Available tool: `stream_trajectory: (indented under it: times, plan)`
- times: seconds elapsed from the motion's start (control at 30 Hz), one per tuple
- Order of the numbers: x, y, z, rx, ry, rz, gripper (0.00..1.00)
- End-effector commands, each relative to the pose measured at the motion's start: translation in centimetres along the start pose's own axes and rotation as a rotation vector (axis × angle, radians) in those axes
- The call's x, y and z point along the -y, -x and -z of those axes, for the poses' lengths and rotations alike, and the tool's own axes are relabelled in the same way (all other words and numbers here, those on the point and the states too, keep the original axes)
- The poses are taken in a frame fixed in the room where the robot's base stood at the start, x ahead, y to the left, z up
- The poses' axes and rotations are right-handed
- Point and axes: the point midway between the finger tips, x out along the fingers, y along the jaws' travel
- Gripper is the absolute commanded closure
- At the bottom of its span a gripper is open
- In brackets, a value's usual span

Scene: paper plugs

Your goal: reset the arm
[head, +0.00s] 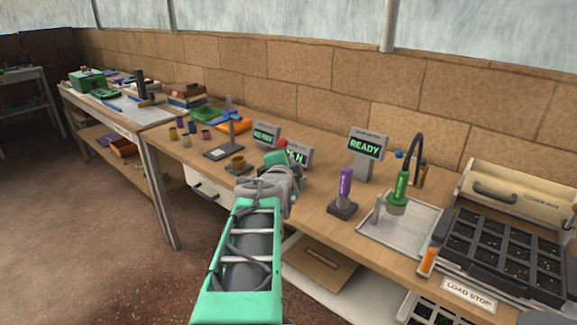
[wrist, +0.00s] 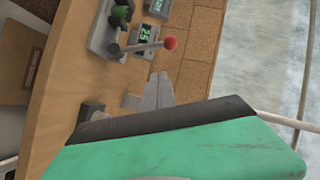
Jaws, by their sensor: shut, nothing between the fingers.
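My gripper (wrist: 160,80) shows in the wrist view as grey fingers held together, with nothing between them. It is over the wooden bench, apart from the red-knobbed lever (wrist: 169,43). In the head view my green arm reaches forward from the bottom middle to the bench's front edge. My fingers cannot be made out there, as the wrist hides them. The red knob (head: 282,142) shows just beyond my wrist.
The bench (head: 325,228) carries a READY display (head: 367,145), a purple-handled tool (head: 345,185), a green-headed gooseneck (head: 401,188) over a metal tray (head: 385,235), and a black cell tray (head: 500,250) at right. Small pots and a stand (head: 225,150) are at left.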

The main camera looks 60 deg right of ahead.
Motion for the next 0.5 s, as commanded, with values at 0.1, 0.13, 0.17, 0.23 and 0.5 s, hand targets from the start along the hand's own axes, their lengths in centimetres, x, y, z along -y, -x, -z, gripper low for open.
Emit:
stream_trajectory:
  times: [0.1, 0.13, 0.17, 0.23, 0.5]
  plan:
    - [0.0, 1.4, -0.1, 0.002, 0.000, 0.001, 1.00]
    - [0.0, 1.6, -0.1, 0.002, 0.000, 0.001, 1.00]
    - [0.0, 1.7, -0.1, 0.003, 0.000, 0.000, 1.00]
    - [-0.1, 1.8, -0.1, 0.003, 0.000, 0.000, 1.00]
    - [0.0, 1.8, -0.2, 0.005, 0.000, 0.000, 1.00]
